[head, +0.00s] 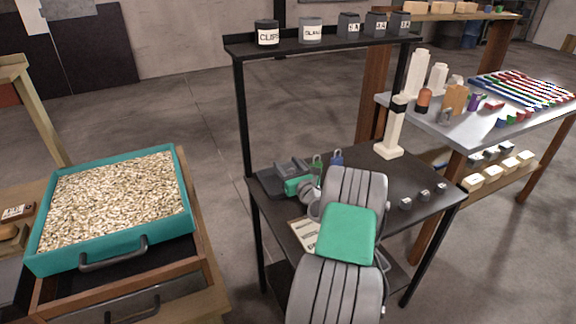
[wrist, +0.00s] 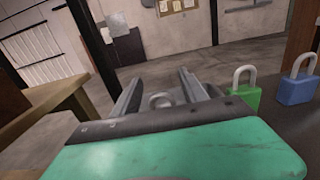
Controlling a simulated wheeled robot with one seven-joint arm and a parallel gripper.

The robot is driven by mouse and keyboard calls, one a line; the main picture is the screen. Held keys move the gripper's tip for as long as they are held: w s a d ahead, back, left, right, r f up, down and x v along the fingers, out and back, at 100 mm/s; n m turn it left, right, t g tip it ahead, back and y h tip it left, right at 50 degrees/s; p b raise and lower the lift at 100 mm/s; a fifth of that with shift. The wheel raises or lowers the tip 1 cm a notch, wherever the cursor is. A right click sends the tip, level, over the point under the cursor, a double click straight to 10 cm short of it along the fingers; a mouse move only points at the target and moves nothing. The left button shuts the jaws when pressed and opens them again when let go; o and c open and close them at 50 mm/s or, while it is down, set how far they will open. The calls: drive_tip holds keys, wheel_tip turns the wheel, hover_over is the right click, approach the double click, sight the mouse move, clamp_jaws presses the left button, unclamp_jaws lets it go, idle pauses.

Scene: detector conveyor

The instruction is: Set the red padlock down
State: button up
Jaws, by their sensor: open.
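No red padlock body can be made out in either view. In the wrist view a grey shackle (wrist: 160,100) stands between my fingers; whatever is below it is hidden by my gripper's green body. My gripper (wrist: 158,88) has its two fingers spread apart. In the head view my gripper (head: 286,168) is low over the left back part of the dark table (head: 375,185). A green padlock (wrist: 242,90) and a blue padlock (wrist: 298,88) stand upright to the right of my gripper. They also show in the head view, the green one (head: 317,163) left of the blue one (head: 337,159).
A shelf (head: 330,44) with labelled bins is above the table's back. A white stand (head: 394,130) and several small grey blocks are on the table's right. A teal tray (head: 183,195) of pale pellets is at left. A grey bench (head: 450,128) is at right.

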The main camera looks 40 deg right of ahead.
drive_tip(key=shift+s+r, duration=0.1)
drive_tip(key=shift+s, duration=0.1)
drive_tip(key=v, duration=1.1)
drive_tip(key=shift+b, duration=0.35)
drive_tip(key=shift+s+a+r, duration=0.1)
drive_tip(key=shift+s+a, duration=0.15)
drive_tip(key=shift+s, duration=0.05)
